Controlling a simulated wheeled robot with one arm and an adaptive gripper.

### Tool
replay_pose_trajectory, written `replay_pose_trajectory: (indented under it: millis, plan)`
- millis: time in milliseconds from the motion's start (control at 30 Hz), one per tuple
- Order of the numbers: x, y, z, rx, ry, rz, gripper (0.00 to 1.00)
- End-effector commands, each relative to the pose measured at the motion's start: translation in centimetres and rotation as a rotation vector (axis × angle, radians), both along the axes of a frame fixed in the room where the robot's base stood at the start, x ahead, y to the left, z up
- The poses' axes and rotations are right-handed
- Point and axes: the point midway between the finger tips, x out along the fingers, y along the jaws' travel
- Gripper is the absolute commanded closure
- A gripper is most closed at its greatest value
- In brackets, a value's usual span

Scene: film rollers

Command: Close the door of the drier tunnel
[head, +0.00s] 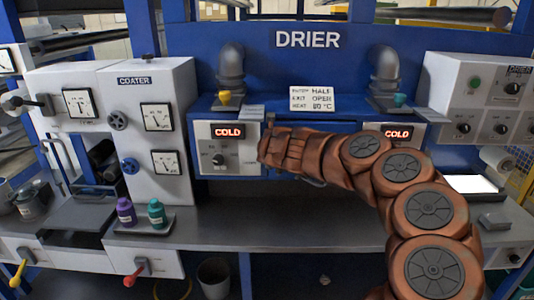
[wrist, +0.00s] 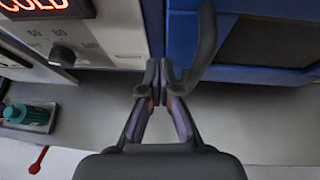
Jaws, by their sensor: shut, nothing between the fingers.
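The drier (head: 308,40) is the blue machine across the back. Its tunnel door (wrist: 232,24) is blue with a dark panel and fills the upper right of the wrist view; in the head view my arm covers most of that area. I cannot tell how far the door stands open. A dark bar handle (wrist: 207,45) runs along the door's left side in the wrist view. My gripper (wrist: 165,82) is shut and empty, its fingertips beside the handle's lower left; I cannot tell if they touch. In the head view my wrist hides the fingers.
A left control box (head: 222,165) and a right one (head: 398,133) both read COLD. A sign (head: 312,99) stands above the door. Purple (head: 126,211) and teal (head: 157,213) bottles stand on the grey bench (head: 270,234). The bench front is mostly clear.

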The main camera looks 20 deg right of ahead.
Motion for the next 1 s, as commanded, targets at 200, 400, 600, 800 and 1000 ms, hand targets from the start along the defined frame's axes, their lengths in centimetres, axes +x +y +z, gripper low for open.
replay_pose_trajectory:
  millis: [200, 400, 600, 800, 1000]
  plan:
    - [-1.8, 1.0, 1.0, 0.003, -0.002, 0.005, 1.0]
    - [-3.6, 1.8, 2.1, 0.004, 0.0, 0.006, 1.0]
    - [-5.4, 2.5, 3.2, 0.003, 0.0, 0.005, 1.0]
    - [-7.0, 2.9, 4.1, 0.004, 0.0, 0.003, 1.0]
    - [-7.9, 3.3, 4.7, 0.002, 0.003, 0.003, 1.0]
